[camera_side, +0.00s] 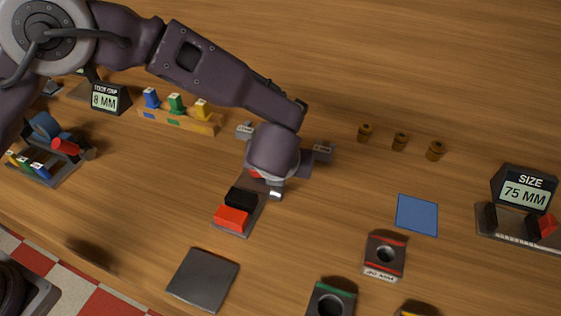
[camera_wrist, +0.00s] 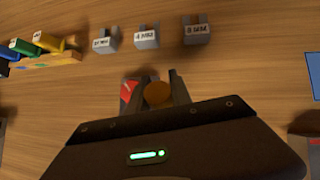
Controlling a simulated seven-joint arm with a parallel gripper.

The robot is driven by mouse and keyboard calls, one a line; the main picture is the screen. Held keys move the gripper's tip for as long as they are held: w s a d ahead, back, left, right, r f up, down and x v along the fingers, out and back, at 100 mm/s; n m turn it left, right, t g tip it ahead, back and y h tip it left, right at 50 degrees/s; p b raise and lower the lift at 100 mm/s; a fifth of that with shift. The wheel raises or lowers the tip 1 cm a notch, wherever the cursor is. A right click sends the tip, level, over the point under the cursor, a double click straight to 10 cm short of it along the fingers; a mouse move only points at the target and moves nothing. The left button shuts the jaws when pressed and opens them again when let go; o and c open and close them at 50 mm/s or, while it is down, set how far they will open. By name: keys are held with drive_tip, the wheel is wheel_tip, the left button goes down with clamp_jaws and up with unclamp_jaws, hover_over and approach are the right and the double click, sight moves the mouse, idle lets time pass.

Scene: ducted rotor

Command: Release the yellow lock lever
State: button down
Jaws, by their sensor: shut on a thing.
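A yellow lever-shaped piece (camera_side: 202,109) stands at the right end of a wooden rack (camera_side: 180,124), beside a green and a blue one. It also shows at the upper left in the wrist view (camera_wrist: 48,42). A smaller yellow part (camera_side: 11,157) shows on the fixture at far left; I cannot tell which is the lock lever. My gripper (camera_wrist: 157,84) is well to the right of the rack, low over the table. In the wrist view its fingers are shut on a round orange-brown piece (camera_wrist: 158,94). In the side view my wrist hides the fingers and this piece.
Grey labelled blocks (camera_side: 322,152) stand close behind my gripper. A narrow base with black and red blocks (camera_side: 231,218) lies in front. Several brown knobs (camera_side: 400,141) and a blue square (camera_side: 417,215) lie right. A dark plate (camera_side: 202,279) lies at the front.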

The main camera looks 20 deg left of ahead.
drive_tip(key=shift+w+f+g, duration=0.35)
drive_tip(key=shift+w+g, duration=0.05)
drive_tip(key=shift+g, duration=0.6)
drive_tip(key=c, duration=1.2)
unclamp_jaws()
drive_tip(key=shift+f, duration=0.1)
drive_tip(key=shift+o, duration=0.2)
drive_tip(key=shift+s, duration=0.1)
